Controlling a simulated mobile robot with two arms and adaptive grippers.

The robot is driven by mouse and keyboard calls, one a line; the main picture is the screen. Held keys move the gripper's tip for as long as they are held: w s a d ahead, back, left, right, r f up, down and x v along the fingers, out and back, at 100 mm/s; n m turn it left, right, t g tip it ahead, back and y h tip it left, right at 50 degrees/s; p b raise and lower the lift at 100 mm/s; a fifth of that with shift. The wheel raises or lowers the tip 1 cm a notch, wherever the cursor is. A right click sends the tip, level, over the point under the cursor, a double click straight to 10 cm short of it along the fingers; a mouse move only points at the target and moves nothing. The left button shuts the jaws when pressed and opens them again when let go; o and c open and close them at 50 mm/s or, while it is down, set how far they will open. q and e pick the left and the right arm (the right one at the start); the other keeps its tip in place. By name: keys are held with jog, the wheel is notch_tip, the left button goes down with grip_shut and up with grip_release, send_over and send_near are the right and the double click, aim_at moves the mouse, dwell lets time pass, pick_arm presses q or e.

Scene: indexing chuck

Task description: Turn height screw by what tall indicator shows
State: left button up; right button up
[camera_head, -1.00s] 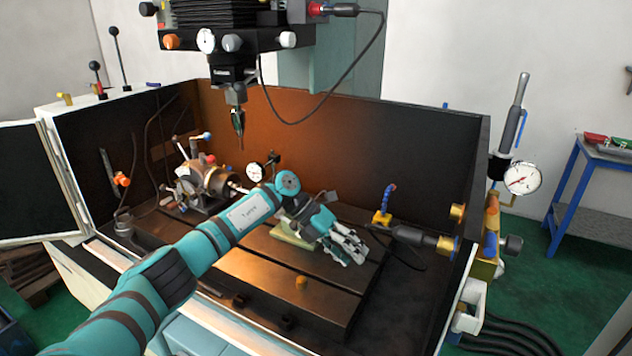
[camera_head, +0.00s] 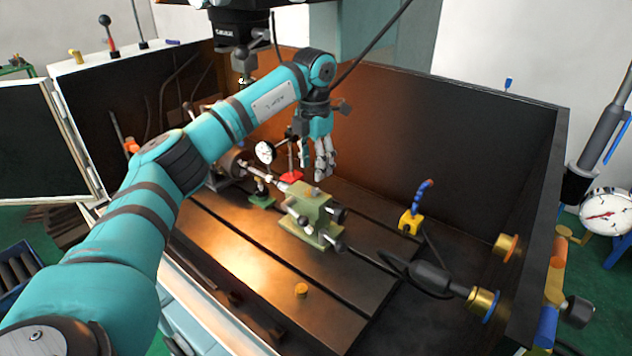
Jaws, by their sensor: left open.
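My left gripper (camera_head: 315,171) is open and empty, fingers pointing down, in the air above and behind the green tailstock (camera_head: 315,215). A small green support (camera_head: 262,198) with a dark upright part stands below the workpiece, left of the tailstock. The tailstock has several dark knobs; I cannot tell which part is the height screw. The chuck (camera_head: 228,164) is partly hidden behind my left arm. My right gripper is out of view.
The spindle head (camera_head: 240,30) hangs over the table. A yellow block with a blue nozzle (camera_head: 411,221) and a dark cylinder with a brass end (camera_head: 440,280) are on the right. A large dial (camera_head: 606,211) shows at the right edge. The front slotted table (camera_head: 250,268) is mostly clear.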

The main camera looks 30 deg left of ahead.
aim_at(315, 190)
pick_arm(q)
notch_tip(315, 190, down, 6)
jog(key=shift+w+r+p, duration=0.15)
jog(key=shift+p, duration=0.4)
jog(key=shift+f, duration=0.4)
grip_shut()
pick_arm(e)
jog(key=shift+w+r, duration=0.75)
